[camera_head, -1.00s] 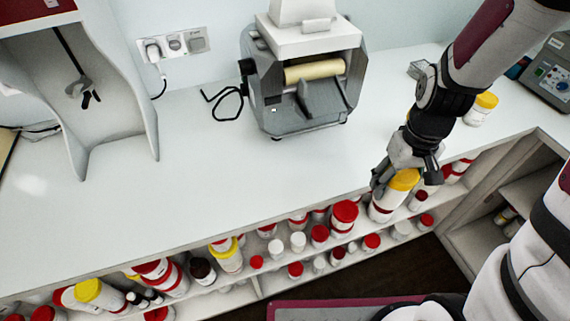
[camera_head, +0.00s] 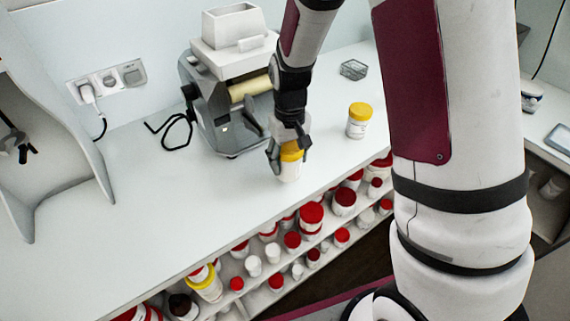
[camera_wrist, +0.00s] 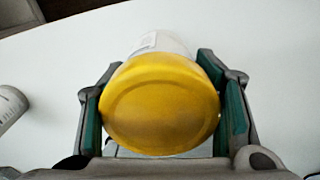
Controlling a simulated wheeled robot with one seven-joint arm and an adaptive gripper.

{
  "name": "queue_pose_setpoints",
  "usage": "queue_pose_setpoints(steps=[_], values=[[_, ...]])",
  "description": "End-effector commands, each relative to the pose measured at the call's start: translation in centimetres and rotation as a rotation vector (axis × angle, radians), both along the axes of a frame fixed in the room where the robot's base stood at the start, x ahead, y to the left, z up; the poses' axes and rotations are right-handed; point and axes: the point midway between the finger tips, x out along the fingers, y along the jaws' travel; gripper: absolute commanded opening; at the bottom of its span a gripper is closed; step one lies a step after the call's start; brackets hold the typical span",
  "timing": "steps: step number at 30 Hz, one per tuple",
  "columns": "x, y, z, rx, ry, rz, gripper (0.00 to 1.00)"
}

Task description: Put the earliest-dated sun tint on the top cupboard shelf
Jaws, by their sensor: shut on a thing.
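My gripper (camera_head: 288,153) is shut on a yellow-lidded white jar (camera_head: 289,172), over the white worktop near its front edge. In the wrist view the jar's yellow lid (camera_wrist: 160,103) sits between the green finger pads of my gripper (camera_wrist: 165,115). I cannot tell whether the jar's base touches the worktop. A second yellow-lidded white jar (camera_head: 358,122) stands upright on the worktop to the right. No date can be read on either jar. I cannot make out a cupboard top shelf.
A grey and white mill (camera_head: 228,100) stands behind and left of my gripper. A small wire basket (camera_head: 353,70) lies at the back. Shelves below the worktop (camera_head: 130,215) hold several red-, white- and yellow-lidded jars. The worktop's left front is clear.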

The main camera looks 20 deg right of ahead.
Motion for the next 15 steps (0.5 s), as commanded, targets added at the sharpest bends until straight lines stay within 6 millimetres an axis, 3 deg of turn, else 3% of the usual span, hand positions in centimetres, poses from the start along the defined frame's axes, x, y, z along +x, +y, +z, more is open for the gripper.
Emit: queue_pose_setpoints(steps=[5, 15], values=[[1.1, 0.7, -0.1, 0.000, -0.001, 0.002, 0.21], [1.2, 0.7, -3.6, 0.000, 0.000, 0.000, 0.21]])
